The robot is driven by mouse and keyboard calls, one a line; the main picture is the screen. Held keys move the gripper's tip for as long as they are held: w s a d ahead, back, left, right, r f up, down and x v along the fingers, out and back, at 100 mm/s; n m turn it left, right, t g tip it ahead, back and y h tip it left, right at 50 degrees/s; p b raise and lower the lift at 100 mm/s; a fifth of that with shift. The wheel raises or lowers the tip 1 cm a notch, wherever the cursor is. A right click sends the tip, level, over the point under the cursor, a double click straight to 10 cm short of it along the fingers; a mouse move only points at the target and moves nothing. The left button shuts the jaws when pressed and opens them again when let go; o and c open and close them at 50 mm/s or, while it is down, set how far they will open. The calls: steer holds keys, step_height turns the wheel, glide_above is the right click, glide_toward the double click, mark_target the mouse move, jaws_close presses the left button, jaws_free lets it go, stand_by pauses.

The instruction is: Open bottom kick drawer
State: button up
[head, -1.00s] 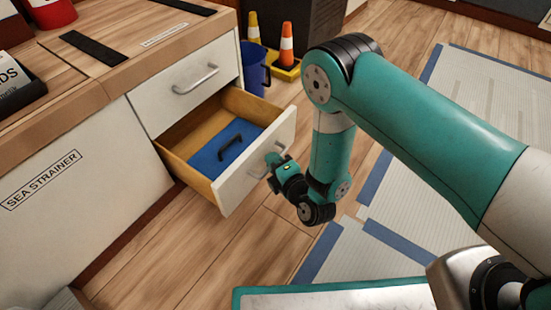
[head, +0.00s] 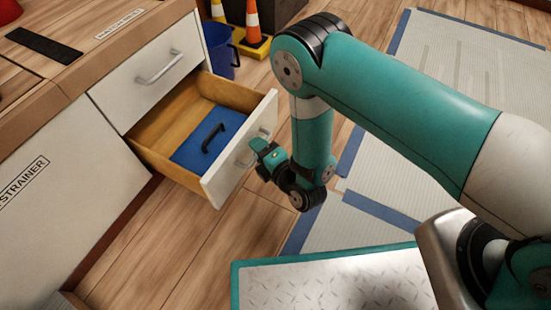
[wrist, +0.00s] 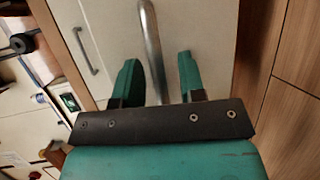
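The bottom kick drawer (head: 238,165) is pulled well out below a shut upper drawer (head: 150,75). Its front is white, its inside is wood, and a blue panel with a black grip (head: 205,150) lies in it. My gripper (head: 262,152) is at the outer face of the drawer front, over the handle, which it partly hides in the head view. In the wrist view, the metal bar handle (wrist: 150,45) passes between the two teal fingers of my gripper (wrist: 158,72). Gaps show on both sides of the bar, so the fingers are open around it.
A blue bucket (head: 219,52) and an orange cone (head: 252,22) stand beyond the cabinet. The wooden floor (head: 225,250) in front of the drawer is clear. A grey mat with blue edges (head: 440,90) lies to the right.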

steer(key=p+v, duration=0.9)
steer(key=p, duration=0.1)
steer(key=shift+r, duration=0.45)
steer(key=shift+s+d+p, duration=0.1)
steer(key=shift+s+p, duration=0.15)
steer(key=shift+p, duration=0.55)
steer(key=f+p+v, duration=0.1)
steer(key=p+v, duration=0.6)
steer(key=p, duration=0.5)
steer(key=shift+s+d+r+p, duration=0.2)
steer(key=shift+s+r+p, duration=0.1)
steer(key=shift+s, duration=0.1)
steer(key=shift+f, duration=0.1)
